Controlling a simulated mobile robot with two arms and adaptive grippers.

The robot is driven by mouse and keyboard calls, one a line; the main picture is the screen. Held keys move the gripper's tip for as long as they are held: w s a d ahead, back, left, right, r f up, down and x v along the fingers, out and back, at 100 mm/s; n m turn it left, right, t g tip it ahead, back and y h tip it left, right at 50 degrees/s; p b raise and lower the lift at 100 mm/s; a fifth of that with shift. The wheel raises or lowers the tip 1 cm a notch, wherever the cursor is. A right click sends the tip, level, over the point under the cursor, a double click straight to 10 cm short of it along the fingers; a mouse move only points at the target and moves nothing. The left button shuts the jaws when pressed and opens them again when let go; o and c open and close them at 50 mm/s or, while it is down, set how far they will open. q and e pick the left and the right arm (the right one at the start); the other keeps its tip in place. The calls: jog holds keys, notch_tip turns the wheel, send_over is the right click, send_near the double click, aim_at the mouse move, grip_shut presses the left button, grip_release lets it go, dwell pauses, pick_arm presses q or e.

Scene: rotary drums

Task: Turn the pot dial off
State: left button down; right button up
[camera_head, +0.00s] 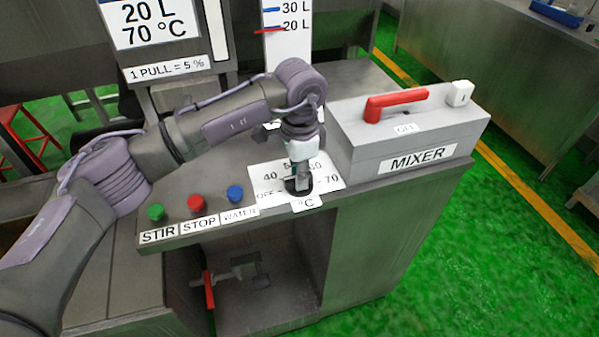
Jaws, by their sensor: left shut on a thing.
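The pot dial is a dark round knob (293,187) on a white temperature plate (325,178) on the metal counter. The plate is marked OFF at its left, then 40 to 70 around to the right, with °C at the front. My left gripper (301,178) points down from above and is shut on the dial. The gripper hides much of the knob and part of the scale, so I cannot tell where the dial points. My right gripper is not in view.
Green, red and blue buttons (195,203) labelled STIR, STOP and WATER lie left of the plate. A grey MIXER box (410,135) with a red handle (396,103) stands close on the right. A red-handled valve (209,290) sits below the counter.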

pick_arm(q)
jog(key=shift+w+r, duration=0.1)
jog(key=c, duration=1.1)
grip_release()
notch_tip(320, 180, up, 12)
jog(key=shift+f, duration=0.1)
